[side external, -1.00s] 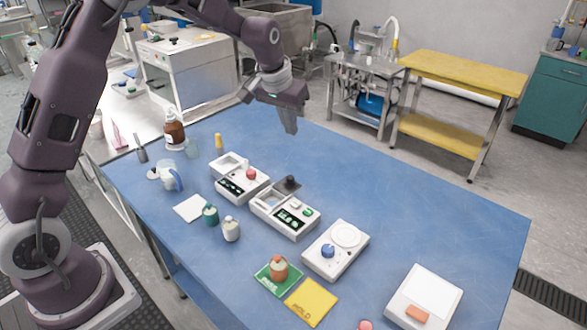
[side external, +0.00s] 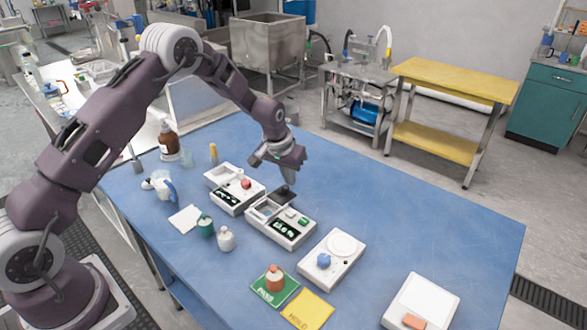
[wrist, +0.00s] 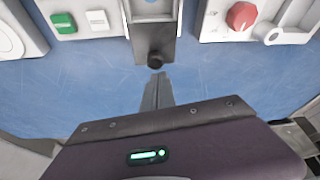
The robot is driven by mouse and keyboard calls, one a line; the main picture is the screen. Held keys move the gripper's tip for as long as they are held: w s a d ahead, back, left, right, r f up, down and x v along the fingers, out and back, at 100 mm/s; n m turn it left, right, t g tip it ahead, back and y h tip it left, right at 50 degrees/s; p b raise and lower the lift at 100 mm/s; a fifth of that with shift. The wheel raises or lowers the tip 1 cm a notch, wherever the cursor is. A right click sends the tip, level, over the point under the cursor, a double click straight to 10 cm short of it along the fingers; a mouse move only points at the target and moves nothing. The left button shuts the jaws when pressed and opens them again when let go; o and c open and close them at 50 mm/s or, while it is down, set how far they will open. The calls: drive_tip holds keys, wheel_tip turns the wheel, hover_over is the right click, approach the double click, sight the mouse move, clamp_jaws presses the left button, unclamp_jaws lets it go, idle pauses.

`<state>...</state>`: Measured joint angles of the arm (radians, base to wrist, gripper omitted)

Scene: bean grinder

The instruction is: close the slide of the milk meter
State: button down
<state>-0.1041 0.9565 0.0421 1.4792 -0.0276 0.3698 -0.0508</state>
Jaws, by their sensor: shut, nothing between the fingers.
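The milk meter appears to be the middle white box (side external: 308,232), with a green button and a dark display. A dark grey slide (side external: 284,191) sticks out from its far side. In the wrist view the slide (wrist: 153,44) carries a round black knob at its outer end. My gripper (side external: 290,180) is shut and empty, pointing down just beyond the slide. In the wrist view its fingertips (wrist: 157,76) lie close to the knob, on the outer side. Whether they touch it I cannot tell.
A white box with a red knob (side external: 245,184) stands close to the left of the meter. A box with a blue knob (side external: 324,260) and round dish stands to the right. Small bottles (side external: 226,239) stand in front. The blue table (side external: 410,210) is clear behind and to the right.

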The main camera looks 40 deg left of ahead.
drive_tip(key=shift+s, duration=0.25)
drive_tip(key=shift+s, duration=0.1)
